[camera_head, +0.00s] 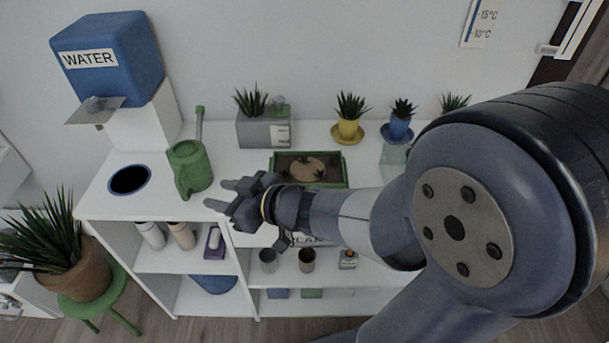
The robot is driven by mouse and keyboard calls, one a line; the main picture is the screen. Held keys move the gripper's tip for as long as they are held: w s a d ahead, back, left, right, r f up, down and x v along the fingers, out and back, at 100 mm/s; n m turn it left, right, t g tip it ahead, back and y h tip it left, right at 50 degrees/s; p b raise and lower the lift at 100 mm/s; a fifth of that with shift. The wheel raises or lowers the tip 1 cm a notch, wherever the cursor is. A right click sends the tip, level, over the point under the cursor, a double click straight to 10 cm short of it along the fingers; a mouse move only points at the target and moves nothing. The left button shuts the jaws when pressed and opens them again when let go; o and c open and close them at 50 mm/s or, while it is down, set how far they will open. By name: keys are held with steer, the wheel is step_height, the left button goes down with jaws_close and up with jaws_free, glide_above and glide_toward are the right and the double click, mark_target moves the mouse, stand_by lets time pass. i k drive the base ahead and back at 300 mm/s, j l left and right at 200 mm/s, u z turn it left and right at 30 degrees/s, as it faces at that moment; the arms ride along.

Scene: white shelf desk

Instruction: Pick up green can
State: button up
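The green can (189,168) is a watering can with an upright spout. It stands on the white desk top (108,205), to the right of the round hole. My gripper (217,194) points left, just right of and slightly in front of the can's lower part. Its two fingers are spread with nothing visible between them. A small gap shows between the fingertips and the can, but I cannot tell the exact depth. The can is not covered by my arm.
A blue water dispenser (110,60) stands behind left. A grey planter (262,130), a yellow pot (348,129) and a blue pot (398,128) line the back. A green-rimmed soil tray (340,182) lies behind my wrist. Bottles (182,235) stand on the shelf below.

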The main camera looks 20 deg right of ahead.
mark_target(188, 160)
steer(key=i+l+u, duration=0.1)
steer(key=u, duration=0.35)
steer(key=l+u, duration=0.15)
steer(key=u, duration=0.3)
steer(key=i+l+u, duration=0.1)
steer(key=u, duration=0.35)
steer(key=l, duration=0.1)
